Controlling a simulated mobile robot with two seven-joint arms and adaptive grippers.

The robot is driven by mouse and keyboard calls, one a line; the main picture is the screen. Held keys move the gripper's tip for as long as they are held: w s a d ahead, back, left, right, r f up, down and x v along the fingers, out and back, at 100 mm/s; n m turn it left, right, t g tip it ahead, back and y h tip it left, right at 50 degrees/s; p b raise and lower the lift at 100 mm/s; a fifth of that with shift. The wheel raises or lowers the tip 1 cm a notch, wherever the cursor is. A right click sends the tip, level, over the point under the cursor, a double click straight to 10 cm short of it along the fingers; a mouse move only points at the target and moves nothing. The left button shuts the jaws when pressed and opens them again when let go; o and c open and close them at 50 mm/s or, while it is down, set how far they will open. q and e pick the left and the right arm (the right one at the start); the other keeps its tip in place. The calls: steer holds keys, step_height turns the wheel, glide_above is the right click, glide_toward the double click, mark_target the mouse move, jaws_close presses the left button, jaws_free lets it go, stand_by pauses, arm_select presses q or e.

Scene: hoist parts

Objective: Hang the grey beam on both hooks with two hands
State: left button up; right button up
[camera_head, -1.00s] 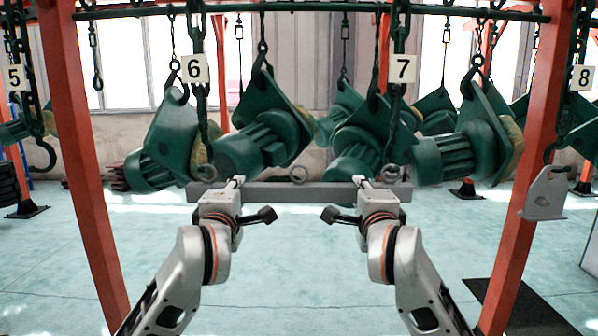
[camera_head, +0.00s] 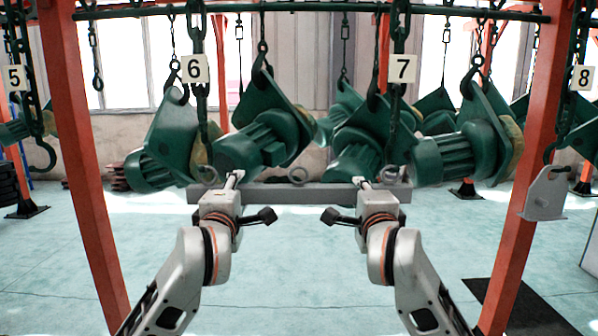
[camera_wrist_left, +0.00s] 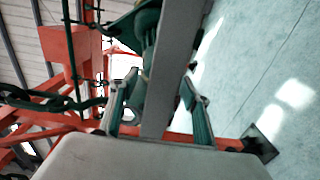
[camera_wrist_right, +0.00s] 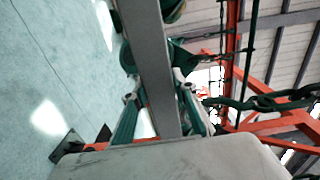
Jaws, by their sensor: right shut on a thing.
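The grey beam (camera_head: 320,194) is level in front of the green hoists. It has rings near its left end (camera_head: 208,174), middle (camera_head: 298,175) and right end (camera_head: 391,174). Chain 6 (camera_head: 201,105) and chain 7 (camera_head: 399,105) come down to the end rings; the hooks blend into the dark green, so I cannot tell if they are through. My left gripper (camera_head: 235,180) is at the beam's left part; in the left wrist view its fingers (camera_wrist_left: 160,110) are apart with gaps beside the beam (camera_wrist_left: 172,60). My right gripper (camera_head: 361,182) is shut on the beam's right part, seen in the right wrist view (camera_wrist_right: 150,60).
Orange posts stand at left (camera_head: 80,160) and right (camera_head: 530,160). Green hoists (camera_head: 265,140) hang close behind the beam. A grey plate (camera_head: 545,195) hangs on chain 8 at right. The floor below the beam is clear.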

steer(key=shift+r, duration=0.15)
arm_select(q)
steer(key=shift+f, duration=0.15)
arm_select(e)
steer(key=o, duration=1.2)
arm_select(q)
steer(key=o, duration=0.4)
steer(key=shift+c, duration=0.2)
arm_select(e)
steer(key=shift+f, duration=0.2)
steer(key=o, duration=0.3)
steer(key=shift+r, duration=0.1)
steer(key=shift+o, duration=0.2)
steer(key=shift+s, duration=0.1)
arm_select(q)
steer(key=s, duration=0.9)
arm_select(e)
steer(key=s, duration=0.9)
